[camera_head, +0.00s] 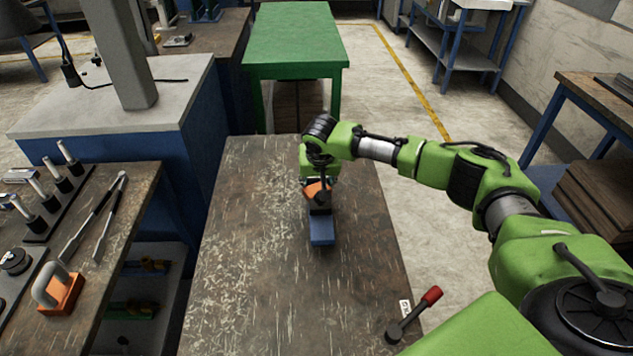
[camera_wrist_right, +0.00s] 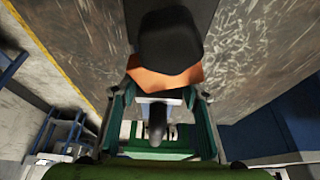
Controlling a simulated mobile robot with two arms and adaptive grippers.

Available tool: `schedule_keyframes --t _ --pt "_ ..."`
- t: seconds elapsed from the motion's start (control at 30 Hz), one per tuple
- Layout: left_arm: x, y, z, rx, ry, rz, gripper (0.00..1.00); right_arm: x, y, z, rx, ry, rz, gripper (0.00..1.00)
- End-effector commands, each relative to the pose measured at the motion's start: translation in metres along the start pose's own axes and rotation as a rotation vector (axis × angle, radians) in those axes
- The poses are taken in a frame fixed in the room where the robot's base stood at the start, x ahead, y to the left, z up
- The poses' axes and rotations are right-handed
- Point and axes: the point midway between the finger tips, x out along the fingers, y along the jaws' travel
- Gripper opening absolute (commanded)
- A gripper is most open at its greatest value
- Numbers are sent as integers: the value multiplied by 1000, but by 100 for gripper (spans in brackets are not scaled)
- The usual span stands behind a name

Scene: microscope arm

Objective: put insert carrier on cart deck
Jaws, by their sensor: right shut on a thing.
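The insert carrier, which I take to be the piece with an orange block, a black part and a blue end (camera_head: 322,229), is at my right gripper (camera_head: 318,180), over the middle of the worn cart deck (camera_head: 255,260). My right gripper is shut on it. In the right wrist view its orange part (camera_wrist_right: 165,79) and rounded black part (camera_wrist_right: 170,42) show beyond the green fingers (camera_wrist_right: 160,98). I cannot tell whether the carrier touches the deck. The gripper hides part of it. My left gripper is not in view.
A red-tipped lever (camera_head: 415,315) stands at the deck's near right corner. The rest of the deck is bare. A side bench (camera_head: 120,255) at left holds tools and an orange block with a grey handle (camera_head: 58,290). A green table (camera_head: 295,40) stands beyond the deck.

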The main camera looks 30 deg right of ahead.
Motion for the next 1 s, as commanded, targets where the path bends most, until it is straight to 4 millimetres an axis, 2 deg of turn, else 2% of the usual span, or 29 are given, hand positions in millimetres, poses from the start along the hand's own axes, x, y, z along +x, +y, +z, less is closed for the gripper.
schedule_keyframes --t 0.17,0.43,0.83,0.87,0.9,0.93,1.0 --pt "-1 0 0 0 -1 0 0 6 -1 -6 3 6 -4 0" --pt "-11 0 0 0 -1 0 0 32 0 5 1 6 -2 0" --pt "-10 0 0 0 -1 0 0 37 -1 7 2 6 -4 0" --pt "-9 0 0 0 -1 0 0 40 1 10 0 0 0 44" --pt "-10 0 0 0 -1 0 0 39 1 10 0 0 -1 54" --pt "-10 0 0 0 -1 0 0 39 1 10 0 0 0 58" --pt "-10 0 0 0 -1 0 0 39 1 10 0 0 0 58"
